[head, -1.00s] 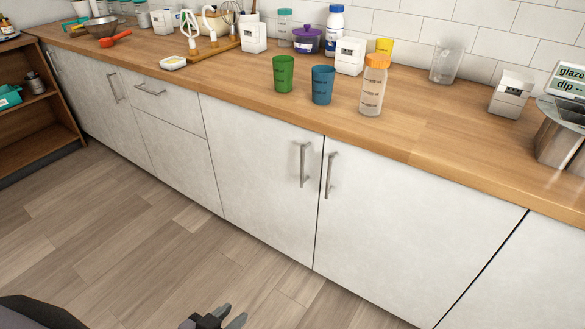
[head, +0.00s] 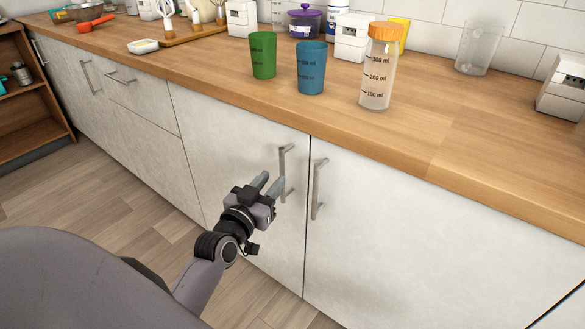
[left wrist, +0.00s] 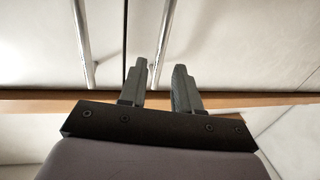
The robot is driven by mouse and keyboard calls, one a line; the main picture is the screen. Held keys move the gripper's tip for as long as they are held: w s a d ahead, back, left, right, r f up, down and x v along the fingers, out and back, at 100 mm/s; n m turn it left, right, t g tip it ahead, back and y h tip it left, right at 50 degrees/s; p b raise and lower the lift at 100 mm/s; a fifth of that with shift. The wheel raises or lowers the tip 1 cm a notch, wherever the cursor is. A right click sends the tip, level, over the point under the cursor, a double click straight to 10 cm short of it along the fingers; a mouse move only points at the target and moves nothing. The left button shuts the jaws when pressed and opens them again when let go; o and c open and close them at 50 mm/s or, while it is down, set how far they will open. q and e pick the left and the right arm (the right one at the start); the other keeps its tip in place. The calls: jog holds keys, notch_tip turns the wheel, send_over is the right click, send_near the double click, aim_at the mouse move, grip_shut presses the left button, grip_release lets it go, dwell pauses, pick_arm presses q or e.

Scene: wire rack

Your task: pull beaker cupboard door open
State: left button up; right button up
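Two pale cupboard doors meet under the counter, the left door (head: 235,150) and the right door (head: 400,220). The left door's upright metal handle (head: 284,172) is beside the seam, and the right door's handle (head: 318,188) is just across it. My left gripper (head: 271,181) is open, its fingers pointing at the left door close to that handle. In the left wrist view the two fingers (left wrist: 160,67) are apart, with a handle (left wrist: 164,42) ahead of the gap and another handle (left wrist: 82,42) to the left. I cannot tell whether they touch. My right gripper is not in view.
On the wooden counter (head: 440,135) above stand a green beaker (head: 263,56), a blue beaker (head: 311,70) and an orange-capped bottle (head: 378,75). Drawers and another door lie to the left. The wooden floor (head: 120,195) is clear.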

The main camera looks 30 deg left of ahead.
aim_at(282, 168)
pick_arm(q)
jog(key=shift+w+a+b, duration=0.2)
jog(key=shift+w+b, duration=0.05)
jog(key=shift+w, duration=1.3)
jog(key=shift+w+a+b, duration=0.2)
jog(key=shift+w, duration=1.3)
grip_shut()
